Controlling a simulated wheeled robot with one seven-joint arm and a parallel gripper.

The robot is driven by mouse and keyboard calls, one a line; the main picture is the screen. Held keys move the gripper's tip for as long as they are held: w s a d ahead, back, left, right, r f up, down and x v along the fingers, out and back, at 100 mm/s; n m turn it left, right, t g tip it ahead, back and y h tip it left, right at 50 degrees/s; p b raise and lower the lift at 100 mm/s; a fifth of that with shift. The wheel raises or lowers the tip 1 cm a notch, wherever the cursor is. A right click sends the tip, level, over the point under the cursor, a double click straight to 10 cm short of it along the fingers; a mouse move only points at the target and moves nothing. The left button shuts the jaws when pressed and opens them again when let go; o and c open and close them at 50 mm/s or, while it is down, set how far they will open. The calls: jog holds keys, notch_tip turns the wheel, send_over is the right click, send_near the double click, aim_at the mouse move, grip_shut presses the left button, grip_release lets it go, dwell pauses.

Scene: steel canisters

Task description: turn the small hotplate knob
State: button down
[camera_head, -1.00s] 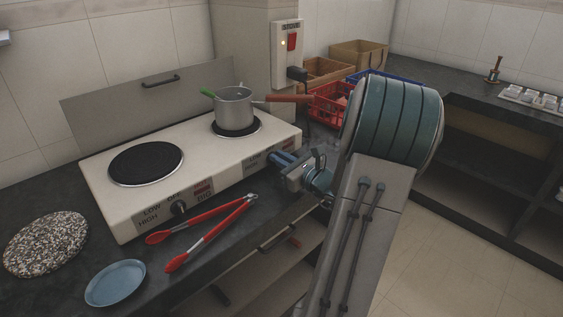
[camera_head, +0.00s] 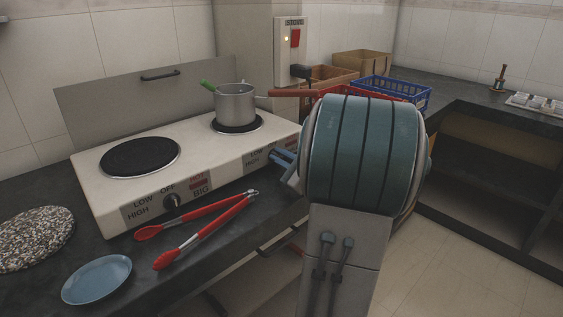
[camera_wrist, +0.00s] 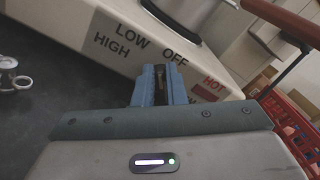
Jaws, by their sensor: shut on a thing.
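The two-burner hotplate (camera_head: 160,183) stands on the dark counter. Its left knob (camera_head: 172,201) shows on the front panel, beside a LOW, OFF, HIGH label. My gripper (camera_wrist: 160,74) is at the right part of the front panel and shut on the small knob (camera_wrist: 159,70), which shows only as a dark sliver between the blue fingers. LOW, OFF and HIGH are printed around it in the wrist view. In the head view my arm hides the knob and most of the gripper (camera_head: 280,158). A pot (camera_head: 236,104) sits on the right burner.
The pot's red handle (camera_head: 292,93) reaches toward my arm. A red crate (camera_wrist: 283,113) and a blue crate (camera_head: 392,92) stand to the right.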

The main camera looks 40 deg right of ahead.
dwell(0.3)
jog(key=c, duration=1.5)
grip_release()
jog(key=shift+s, duration=0.1)
jog(key=s, duration=0.4)
jog(key=s+p, duration=0.1)
jog(key=s, duration=0.4)
jog(key=s+d, duration=0.1)
jog(key=s, duration=0.3)
jog(key=shift+s+p, duration=0.35)
